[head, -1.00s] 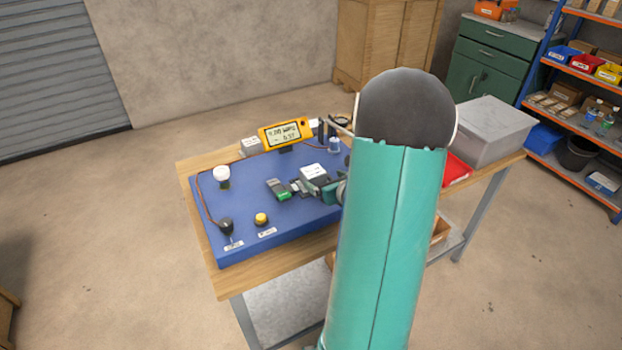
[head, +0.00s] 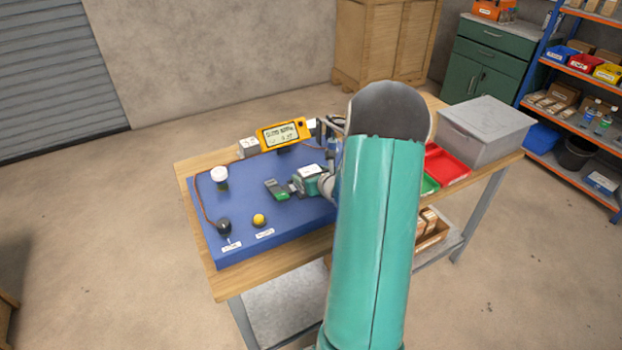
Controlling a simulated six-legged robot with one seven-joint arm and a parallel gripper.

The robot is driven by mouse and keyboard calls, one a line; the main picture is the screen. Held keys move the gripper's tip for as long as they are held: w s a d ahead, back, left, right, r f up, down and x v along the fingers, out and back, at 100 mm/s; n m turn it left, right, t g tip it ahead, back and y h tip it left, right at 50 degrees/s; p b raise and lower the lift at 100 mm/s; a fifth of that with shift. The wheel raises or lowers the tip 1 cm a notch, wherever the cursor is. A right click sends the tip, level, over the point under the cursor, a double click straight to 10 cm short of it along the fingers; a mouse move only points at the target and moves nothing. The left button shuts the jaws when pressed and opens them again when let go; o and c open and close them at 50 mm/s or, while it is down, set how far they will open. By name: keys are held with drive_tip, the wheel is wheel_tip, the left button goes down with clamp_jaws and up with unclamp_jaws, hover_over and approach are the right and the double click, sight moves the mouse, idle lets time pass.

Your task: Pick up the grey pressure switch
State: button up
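A small dark grey block with a green end (head: 276,189) lies on the blue mat (head: 240,198); it looks like the grey pressure switch, though it is too small to be certain. My gripper (head: 292,187) reaches in from the right, low over the mat, with its dark fingers just beside the block's right side. Whether the fingers touch it or how far apart they are cannot be made out. My large teal arm link hides the right part of the mat.
A yellow meter (head: 284,134) stands at the mat's back edge beside a pale grey box (head: 248,147). A white-capped part (head: 220,177), black knob (head: 224,227) with cable and yellow button (head: 259,220) are on the left. Red tray (head: 447,166) and grey bin (head: 487,131) stand right.

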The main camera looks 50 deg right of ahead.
sight(312, 172)
drive_tip(key=c, duration=1)
drive_tip(key=shift+r, duration=0.15)
drive_tip(key=shift+r, duration=0.5)
wheel_tip(312, 172, up, 3)
drive_tip(key=shift+s+f, duration=0.15)
drive_tip(key=shift+f, duration=0.05)
drive_tip(key=s+r, duration=0.3)
drive_tip(key=s, duration=0.1)
drive_tip(key=s+r, duration=0.3)
drive_tip(key=s, duration=0.2)
drive_tip(key=s+r, duration=0.3)
drive_tip(key=s, duration=0.1)
drive_tip(key=shift+s+a+r, duration=0.1)
drive_tip(key=shift+s+a, duration=0.25)
